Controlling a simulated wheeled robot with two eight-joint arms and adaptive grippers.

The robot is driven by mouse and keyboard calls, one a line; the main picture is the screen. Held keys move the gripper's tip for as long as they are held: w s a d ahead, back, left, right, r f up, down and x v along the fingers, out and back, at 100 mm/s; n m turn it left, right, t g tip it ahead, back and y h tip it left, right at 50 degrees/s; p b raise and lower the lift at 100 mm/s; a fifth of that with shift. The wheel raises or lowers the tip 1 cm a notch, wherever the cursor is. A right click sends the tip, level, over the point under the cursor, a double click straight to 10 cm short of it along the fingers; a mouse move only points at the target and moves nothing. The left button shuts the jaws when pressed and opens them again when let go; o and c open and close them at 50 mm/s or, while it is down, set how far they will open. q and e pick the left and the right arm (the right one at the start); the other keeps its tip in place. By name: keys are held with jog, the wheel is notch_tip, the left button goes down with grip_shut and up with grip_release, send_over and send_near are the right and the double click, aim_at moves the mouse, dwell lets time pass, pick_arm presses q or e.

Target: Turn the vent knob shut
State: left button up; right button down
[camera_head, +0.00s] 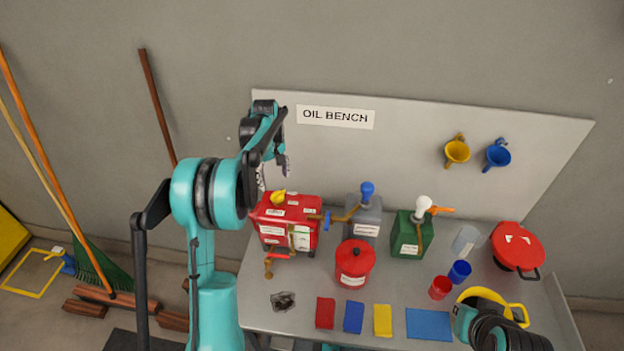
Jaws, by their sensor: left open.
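A red container (287,224) with white labels stands at the left of the bench. A small yellow knob (278,197) sits on its top and looks like the vent knob; its setting is too small to tell. My left gripper (273,170) is open above the container, pointing down toward the yellow knob, with a visible gap between them. The fingers are thin and partly lost against the wall panel. Part of my right arm shows at the lower right; its gripper does not show.
A grey container (363,217), a green container (408,236) and a red lidded can (354,264) stand to the right. Red, blue and yellow cloths (383,320) lie in front.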

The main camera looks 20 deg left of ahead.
aim_at(278, 192)
pick_arm(q)
jog(key=shift+w+d+f, duration=0.15)
jog(key=shift+w+f, duration=0.05)
jog(key=shift+w, duration=0.2)
jog(key=shift+d+f, duration=0.1)
jog(key=shift+f, duration=0.25)
notch_tip(278, 192, down, 7)
jog(key=shift+f, duration=0.1)
jog(key=c, duration=1.2)
